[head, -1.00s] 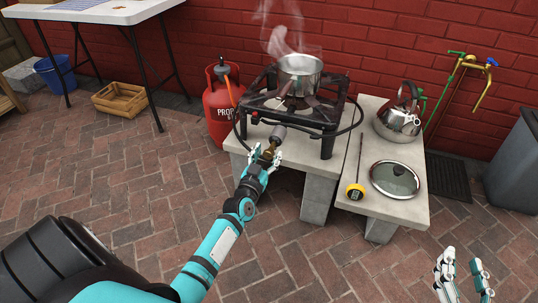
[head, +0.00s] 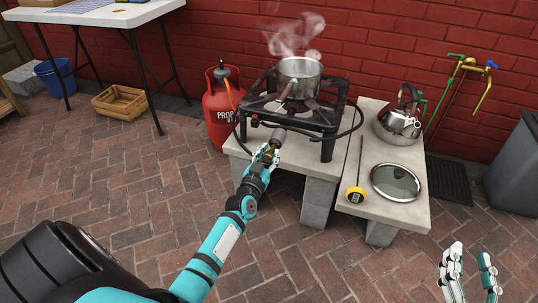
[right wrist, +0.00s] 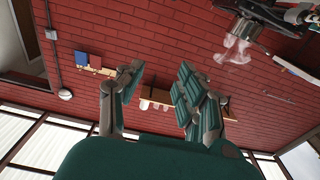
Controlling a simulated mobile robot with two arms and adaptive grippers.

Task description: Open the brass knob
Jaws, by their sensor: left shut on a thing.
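The brass knob (head: 270,156) sits at the front of the gas burner, low on the left, beside a grey cylindrical fitting (head: 278,137). My left gripper (head: 267,157) is shut on the knob, and its fingers hide most of it. My right gripper (head: 470,262) is at the lower right of the head view, over the paving and away from the burner. Its fingers stand apart and empty, and they also show in the right wrist view (right wrist: 155,85).
A steaming pot (head: 299,77) stands on the burner (head: 329,117). A red propane cylinder (head: 220,110) is left of it. The front paving is clear.

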